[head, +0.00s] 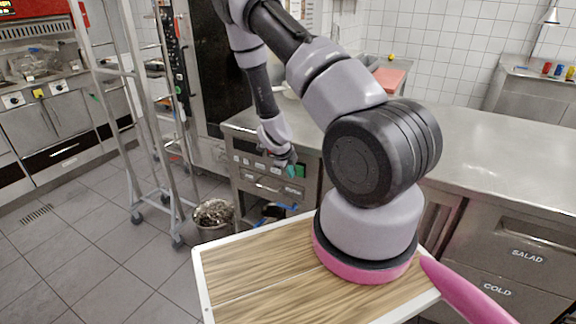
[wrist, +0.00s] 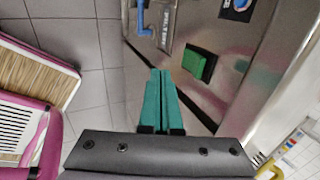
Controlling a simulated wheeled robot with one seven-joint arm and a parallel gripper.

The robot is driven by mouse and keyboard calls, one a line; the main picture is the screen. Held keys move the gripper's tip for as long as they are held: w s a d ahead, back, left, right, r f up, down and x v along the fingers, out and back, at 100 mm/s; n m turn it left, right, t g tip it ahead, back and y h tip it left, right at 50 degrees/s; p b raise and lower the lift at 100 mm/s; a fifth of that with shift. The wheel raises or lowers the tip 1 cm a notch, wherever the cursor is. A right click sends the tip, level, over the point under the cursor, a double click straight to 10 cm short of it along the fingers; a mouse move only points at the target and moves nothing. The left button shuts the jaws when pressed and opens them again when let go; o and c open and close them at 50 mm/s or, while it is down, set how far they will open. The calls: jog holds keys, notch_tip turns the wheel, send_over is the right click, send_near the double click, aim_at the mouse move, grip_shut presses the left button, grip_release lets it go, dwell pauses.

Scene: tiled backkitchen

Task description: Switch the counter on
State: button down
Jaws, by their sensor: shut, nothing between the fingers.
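The steel counter (head: 490,150) runs across the middle and right of the head view. Its left front carries a panel (head: 248,162) with dark controls. In the wrist view a green rocker-like switch (wrist: 200,64) sits in a dark frame on the steel front (wrist: 222,98). My gripper (wrist: 161,72) has its teal fingers pressed together with nothing between them. They point at the steel front, below and left of the switch in the picture. The head view shows my gripper (head: 291,170) close to the panel; whether it touches cannot be told.
A wheeled steel rack (head: 135,110) stands left of the counter. A metal bucket (head: 213,215) is on the floor beside it. Drawers marked SALAD (head: 528,256) and COLD are at the right. A blue handle-like part (wrist: 142,18) shows near the switch. Open tiled floor lies at left.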

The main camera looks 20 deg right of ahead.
aim_at(297, 165)
jog(key=w+d, duration=0.1)
jog(key=w+d+f, duration=0.1)
jog(key=d, duration=0.1)
jog(key=shift+w+d, duration=0.15)
jog(key=shift+w, duration=0.15)
jog(key=shift+w+d+r, duration=0.1)
jog(key=shift+w+d, duration=0.1)
jog(key=shift+w+d, duration=0.1)
jog(key=shift+d, duration=0.1)
jog(key=shift+w+d+r+g+y, duration=0.3)
jog(key=shift+d+g+y, duration=0.1)
jog(key=shift+d+y, duration=0.1)
jog(key=shift+a+f, duration=0.1)
jog(key=shift+a, duration=0.15)
jog(key=shift+d, duration=0.1)
